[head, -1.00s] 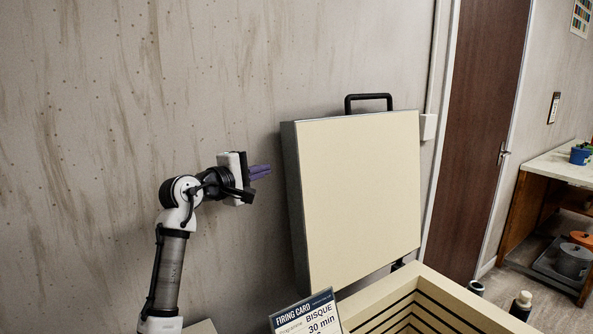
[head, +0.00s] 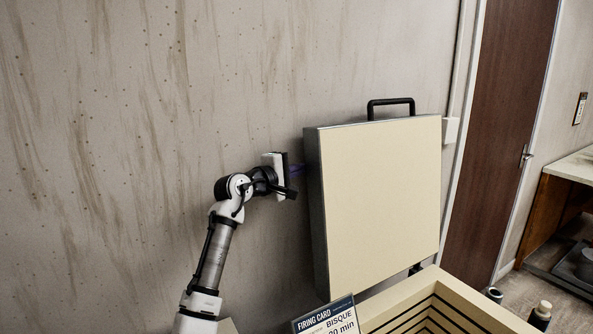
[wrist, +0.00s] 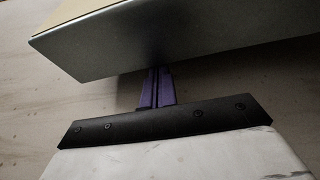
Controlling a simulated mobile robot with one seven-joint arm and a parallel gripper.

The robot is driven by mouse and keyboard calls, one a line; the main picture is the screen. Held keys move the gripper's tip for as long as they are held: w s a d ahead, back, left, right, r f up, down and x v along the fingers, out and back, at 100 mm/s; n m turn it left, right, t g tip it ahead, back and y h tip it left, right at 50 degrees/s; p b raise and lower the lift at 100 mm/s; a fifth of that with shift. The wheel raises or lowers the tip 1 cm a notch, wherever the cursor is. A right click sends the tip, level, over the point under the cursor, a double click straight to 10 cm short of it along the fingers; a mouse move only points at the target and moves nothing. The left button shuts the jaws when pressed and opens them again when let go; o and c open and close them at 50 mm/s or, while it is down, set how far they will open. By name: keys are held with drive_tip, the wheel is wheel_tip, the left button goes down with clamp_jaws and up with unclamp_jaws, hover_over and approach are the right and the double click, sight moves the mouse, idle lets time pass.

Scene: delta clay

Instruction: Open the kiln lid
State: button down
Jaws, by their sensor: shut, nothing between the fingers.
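The kiln lid (head: 382,195) stands raised, nearly upright, with its cream inner face toward me and a black handle (head: 390,103) on its top edge. The open kiln body (head: 455,290) shows banded inner walls below it. My gripper (head: 297,169) is at the lid's left side, its purple fingers partly hidden by the lid in the head view. In the wrist view my gripper (wrist: 157,85) has its fingers together with nothing between them, the tips reaching the lid's grey edge (wrist: 190,45). I cannot tell if they touch it.
A firing card (head: 327,318) stands at the kiln's front left. The wall (head: 120,150) is close behind the lid and arm. A brown door (head: 505,140) and a bench (head: 572,165) are at the right. Small bottles (head: 541,312) stand right of the kiln.

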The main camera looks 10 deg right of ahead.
drive_tip(key=s+d+r+m+h+b, duration=0.1)
drive_tip(key=s+d+m+b, duration=0.2)
drive_tip(key=s, duration=1)
drive_tip(key=shift+s+d+r+m+t+b, duration=0.2)
drive_tip(key=shift+d+m+t+b, duration=0.25)
drive_tip(key=shift+d, duration=0.6)
drive_tip(key=shift+a+f, duration=0.1)
drive_tip(key=shift+a, duration=0.05)
